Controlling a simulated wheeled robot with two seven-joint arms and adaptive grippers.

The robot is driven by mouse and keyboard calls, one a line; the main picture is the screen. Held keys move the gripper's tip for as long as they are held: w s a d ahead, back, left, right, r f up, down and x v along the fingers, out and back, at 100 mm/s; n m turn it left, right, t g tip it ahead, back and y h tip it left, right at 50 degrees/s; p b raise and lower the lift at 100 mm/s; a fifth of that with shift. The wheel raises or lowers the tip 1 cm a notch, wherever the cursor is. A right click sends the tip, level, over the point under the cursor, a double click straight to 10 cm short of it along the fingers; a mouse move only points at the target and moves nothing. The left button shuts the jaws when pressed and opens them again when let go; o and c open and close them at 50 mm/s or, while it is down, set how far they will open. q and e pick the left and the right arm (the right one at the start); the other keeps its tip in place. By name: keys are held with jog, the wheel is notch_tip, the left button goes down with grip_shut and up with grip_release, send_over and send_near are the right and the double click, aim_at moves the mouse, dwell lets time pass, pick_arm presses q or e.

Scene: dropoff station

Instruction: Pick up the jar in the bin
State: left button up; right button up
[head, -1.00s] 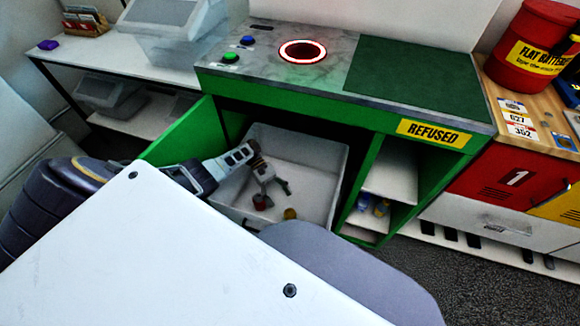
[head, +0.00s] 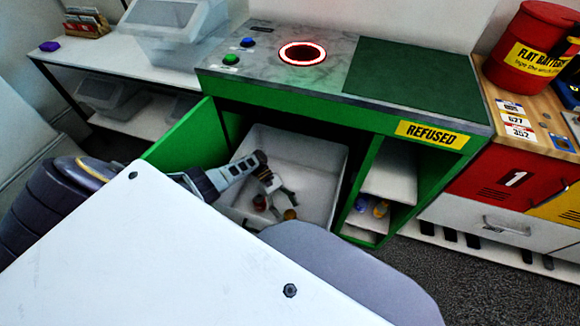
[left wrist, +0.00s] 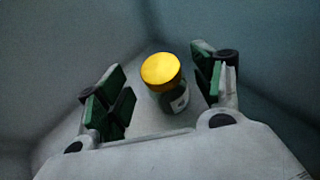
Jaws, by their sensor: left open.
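The jar has a yellow lid and a darker body with a pale label. In the left wrist view the jar (left wrist: 162,74) stands between the two spread fingers, with gaps on both sides. In the head view the jar (head: 290,214) shows small and partly hidden near the front of the white bin (head: 325,165). My left gripper (head: 276,205) reaches down into the bin from the left, close above the jar. In the left wrist view the left gripper (left wrist: 160,92) is open, with green pads. My right gripper is not in view.
The bin sits inside the green cabinet under the counter (head: 330,105). An open green door (head: 185,138) stands left of it, close to my left arm. Shelves (head: 390,180) with small items are on the right. A white panel fills the foreground.

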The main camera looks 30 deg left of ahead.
aim_at(293, 220)
pick_arm(q)
jog(key=shift+d, duration=0.1)
jog(key=shift+x, duration=3.5)
jog(key=shift+c, duration=0.4)
jog(key=c, duration=1)
jog(key=shift+c, duration=0.3)
